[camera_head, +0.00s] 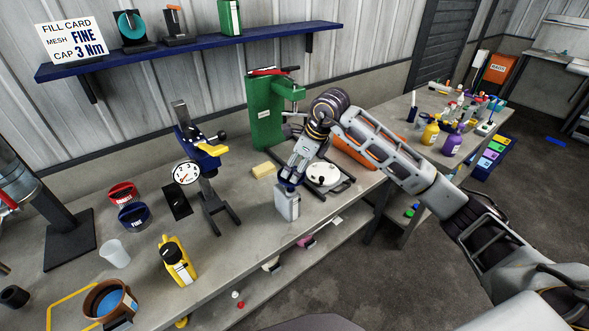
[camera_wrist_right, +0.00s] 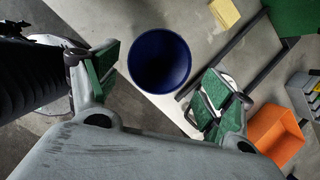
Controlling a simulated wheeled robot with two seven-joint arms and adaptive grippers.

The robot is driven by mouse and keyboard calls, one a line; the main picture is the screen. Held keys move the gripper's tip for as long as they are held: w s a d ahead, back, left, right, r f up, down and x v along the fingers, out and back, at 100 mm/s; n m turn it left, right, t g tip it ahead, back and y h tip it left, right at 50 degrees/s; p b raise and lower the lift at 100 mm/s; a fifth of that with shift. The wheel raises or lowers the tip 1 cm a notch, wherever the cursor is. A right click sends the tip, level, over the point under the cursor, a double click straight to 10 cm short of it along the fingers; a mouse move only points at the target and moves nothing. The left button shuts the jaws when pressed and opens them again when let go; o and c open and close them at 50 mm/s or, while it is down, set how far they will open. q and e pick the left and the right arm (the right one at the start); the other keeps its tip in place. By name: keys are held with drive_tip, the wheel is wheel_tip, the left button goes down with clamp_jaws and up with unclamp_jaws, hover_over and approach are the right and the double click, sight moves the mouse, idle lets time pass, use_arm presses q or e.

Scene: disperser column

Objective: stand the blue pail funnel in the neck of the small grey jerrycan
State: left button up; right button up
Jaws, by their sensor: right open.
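The small grey jerrycan (camera_head: 287,205) stands upright near the bench's front edge in the head view. The blue pail funnel (camera_head: 289,182) shows as a dark blue piece at its top, partly covered by my gripper. In the right wrist view the funnel (camera_wrist_right: 160,60) shows its round open rim toward the camera and hides the jerrycan beneath. My right gripper (camera_wrist_right: 165,92) is open, with one green-padded finger on each side of the funnel and visible gaps between. In the head view this gripper (camera_head: 292,172) is just above the jerrycan. My left gripper is not in view.
A white round lid or pan (camera_head: 324,175) in a dark frame and a green press (camera_head: 265,112) stand behind the jerrycan. A yellow sponge-like block (camera_head: 263,171) lies left of them. A yellow can (camera_head: 178,262) and a gauge stand (camera_head: 210,185) are farther left.

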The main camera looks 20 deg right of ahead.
drive_tip(key=v, duration=0.9)
idle(1.0)
